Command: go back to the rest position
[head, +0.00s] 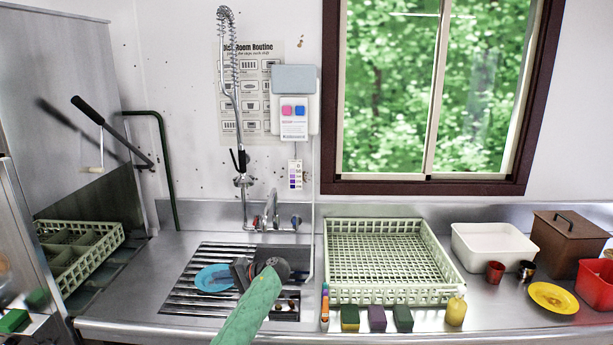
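My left arm, in a green sleeve, comes up from the bottom of the head view. Its dark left gripper (240,272) is over the sink area, at the right edge of a blue plate (212,279). The plate lies on the slatted metal rack (185,300). The gripper overlaps the plate's edge in the picture, and I cannot tell whether they touch. The fingers are small and partly hidden by the wrist, so their opening does not show. My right gripper is not in view.
An empty pale green dish rack (385,298) stands right of the sink. Sponges (377,318) and a yellow bottle (456,309) line the front edge. A white tub (490,247), cups (495,272), yellow plate (553,297) and brown box (565,240) stand right. A tall faucet (240,165) rises behind.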

